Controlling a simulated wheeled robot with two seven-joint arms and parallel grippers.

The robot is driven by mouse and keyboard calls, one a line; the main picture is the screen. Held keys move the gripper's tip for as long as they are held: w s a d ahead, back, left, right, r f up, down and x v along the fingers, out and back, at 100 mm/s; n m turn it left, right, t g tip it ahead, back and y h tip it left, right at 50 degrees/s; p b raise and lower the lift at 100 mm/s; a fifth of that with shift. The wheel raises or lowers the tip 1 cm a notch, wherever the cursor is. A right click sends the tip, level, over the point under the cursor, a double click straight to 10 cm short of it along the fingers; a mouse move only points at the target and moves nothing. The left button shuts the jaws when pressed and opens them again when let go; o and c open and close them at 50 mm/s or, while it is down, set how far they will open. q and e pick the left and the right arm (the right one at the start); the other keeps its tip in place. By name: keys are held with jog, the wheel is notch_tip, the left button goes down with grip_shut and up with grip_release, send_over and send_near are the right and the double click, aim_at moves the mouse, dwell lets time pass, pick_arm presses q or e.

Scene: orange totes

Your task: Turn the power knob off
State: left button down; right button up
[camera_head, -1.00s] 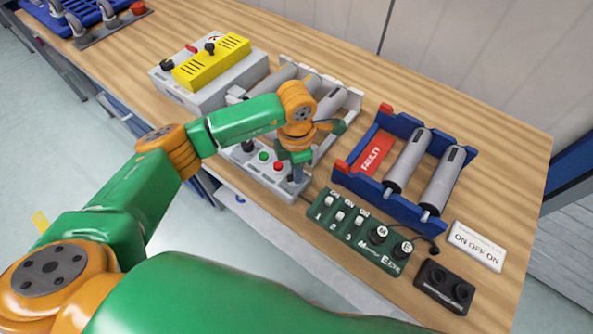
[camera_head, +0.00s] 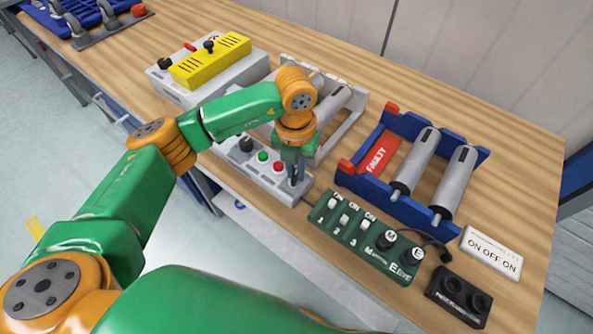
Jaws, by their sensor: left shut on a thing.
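The grey control box (camera_head: 262,178) lies along the table's front edge. Its top carries a black knob (camera_head: 246,145), a green button (camera_head: 262,156) and a red button (camera_head: 279,167). My left gripper (camera_head: 296,182) points down at the box's right end, beside the red button. Its fingers are shut on a small knob there, which they almost fully hide. I cannot read any marking on that knob or tell which way it points. My right gripper is not in view.
Right of my gripper stand a green switch panel (camera_head: 345,240), a blue rack (camera_head: 400,213) with grey rollers and a red "FAULTY" label, a white "ON OFF ON" plate (camera_head: 491,253) and a black socket block (camera_head: 459,296). A grey-and-yellow box (camera_head: 210,62) stands behind left.

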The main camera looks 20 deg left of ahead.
aim_at(295, 173)
pick_arm(q)
jog(key=n+b, duration=0.1)
jog(key=n, duration=0.3)
jog(key=shift+a+n, duration=0.15)
jog(key=shift+n, duration=0.55)
jog(key=c, duration=0.9)
grip_release()
notch_tip(295, 173, up, 6)
jog(key=shift+r+b, duration=0.2)
jog(key=shift+b, duration=0.9)
jog(key=shift+r, duration=0.4)
